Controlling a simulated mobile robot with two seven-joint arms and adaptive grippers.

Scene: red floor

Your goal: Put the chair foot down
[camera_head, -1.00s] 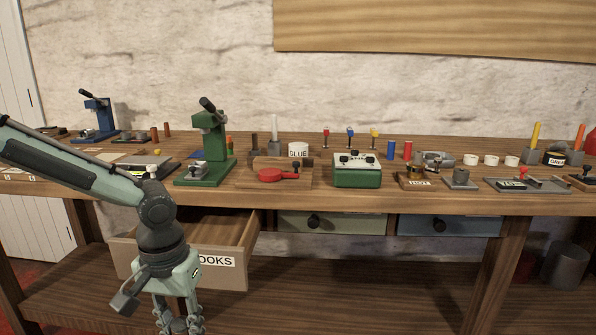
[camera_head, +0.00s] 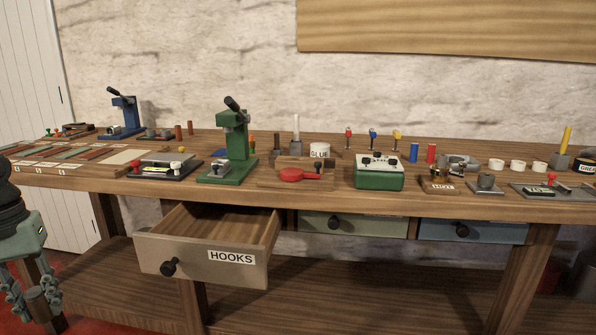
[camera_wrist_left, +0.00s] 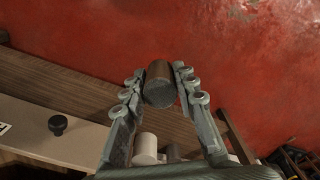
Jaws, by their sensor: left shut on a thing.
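My left gripper (camera_head: 37,303) hangs at the far left of the head view, in front of and below the bench top. It is shut on the chair foot, a short brown cylinder (camera_head: 38,301). In the left wrist view the chair foot (camera_wrist_left: 159,84) sits between the two fingertips, with a dark round end showing. The red floor (camera_wrist_left: 210,55) lies beyond it, apart from it. My right gripper is in neither view.
The drawer labelled HOOKS (camera_head: 200,254) stands open, to the right of my left gripper. A lower shelf (camera_head: 375,300) runs under the bench.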

